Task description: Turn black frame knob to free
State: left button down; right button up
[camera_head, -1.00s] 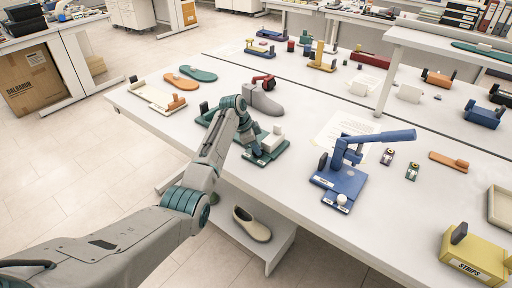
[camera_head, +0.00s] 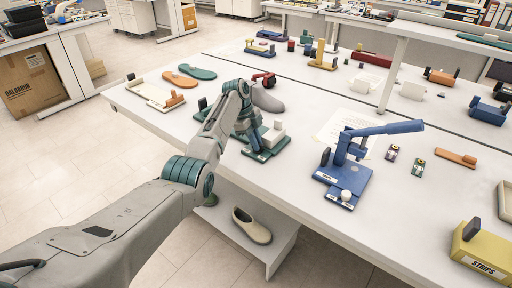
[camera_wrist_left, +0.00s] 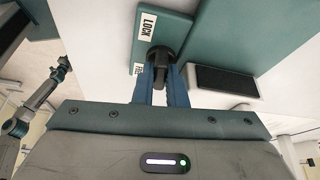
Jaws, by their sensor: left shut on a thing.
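In the left wrist view, a black knob (camera_wrist_left: 160,56) sits on a green frame (camera_wrist_left: 172,24) with a white LOCK label (camera_wrist_left: 147,26) and a second, partly hidden label (camera_wrist_left: 138,70) nearer the gripper. My left gripper (camera_wrist_left: 164,84) has its blue fingers shut on the knob. The knob's black lever lies between the fingertips and points toward the gripper, near the second label. In the head view, the green frame (camera_head: 268,152) is near the table's front edge; my left arm hides the knob and fingertips. My right gripper is not in view.
A blue lever press (camera_head: 345,175) stands to the right of the green frame, and a grey shoe form (camera_head: 268,99) behind it. Orange and teal soles lie at the back left. A beige shoe (camera_head: 252,226) rests on a low shelf below the table edge.

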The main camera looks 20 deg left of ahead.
pick_arm(q)
jog(key=shift+f+m+b, duration=0.1)
jog(key=shift+m+b, duration=0.35)
jog(key=shift+m, duration=0.05)
jog(key=shift+m+g+b, duration=0.3)
jog(key=shift+m+b, duration=0.05)
jog(key=shift+m, duration=0.05)
jog(key=c, duration=1.7)
grip_release()
jog(key=shift+c, duration=0.2)
jog(key=b+v, duration=0.3)
jog(key=v, duration=0.8)
jog(key=shift+d, duration=0.25)
